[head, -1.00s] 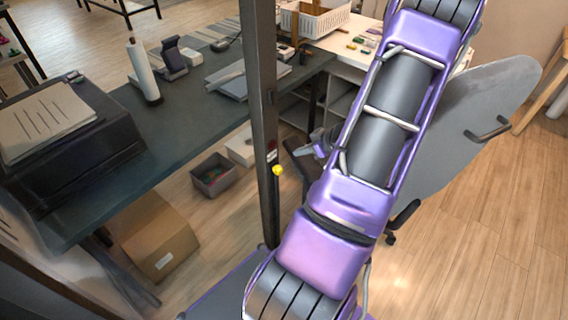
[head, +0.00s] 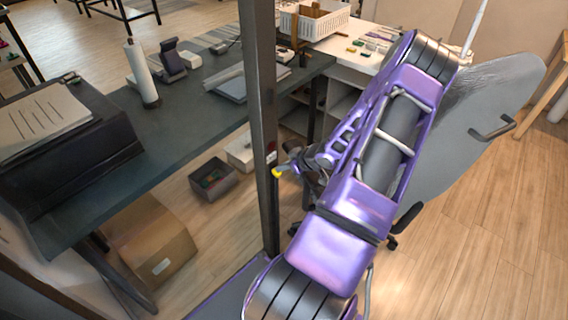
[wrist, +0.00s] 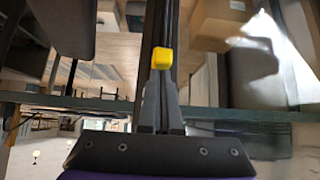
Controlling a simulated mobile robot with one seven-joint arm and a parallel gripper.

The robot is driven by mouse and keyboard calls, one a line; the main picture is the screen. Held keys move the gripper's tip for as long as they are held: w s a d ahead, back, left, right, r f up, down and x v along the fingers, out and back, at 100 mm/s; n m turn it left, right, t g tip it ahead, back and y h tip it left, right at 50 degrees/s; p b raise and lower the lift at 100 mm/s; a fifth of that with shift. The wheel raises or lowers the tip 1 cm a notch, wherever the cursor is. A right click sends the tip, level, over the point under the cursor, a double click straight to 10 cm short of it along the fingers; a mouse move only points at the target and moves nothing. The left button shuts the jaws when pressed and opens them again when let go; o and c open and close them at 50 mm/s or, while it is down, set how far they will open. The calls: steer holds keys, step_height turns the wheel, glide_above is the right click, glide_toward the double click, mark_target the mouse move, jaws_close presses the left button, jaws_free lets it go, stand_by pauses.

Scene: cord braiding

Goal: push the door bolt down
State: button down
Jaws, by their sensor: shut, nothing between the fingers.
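The door bolt's yellow knob (head: 276,173) sits on the dark upright post (head: 262,110), about halfway up. In the wrist view the yellow knob (wrist: 162,58) shows just beyond my fingertips, in front of a dark bar. My gripper (head: 286,169) is just right of the knob in the head view. Its two fingers (wrist: 161,78) are together with nothing held. I cannot tell whether the fingertips touch the knob. The rest of the bolt is hidden or too small to make out.
A dark table (head: 190,120) with papers, a paper roll and tools stands behind and left of the post. A cardboard box (head: 150,240) and a grey bin (head: 212,178) are on the floor. A grey ironing-board-like panel (head: 460,140) stands at the right.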

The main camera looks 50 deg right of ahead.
mark_target(280, 175)
steer(key=shift+f, duration=0.1)
step_height(280, 175, down, 3)
steer(key=shift+f+b, duration=0.2)
steer(key=shift+b, duration=0.65)
steer(key=shift+s, duration=0.1)
steer(key=shift+a, duration=0.1)
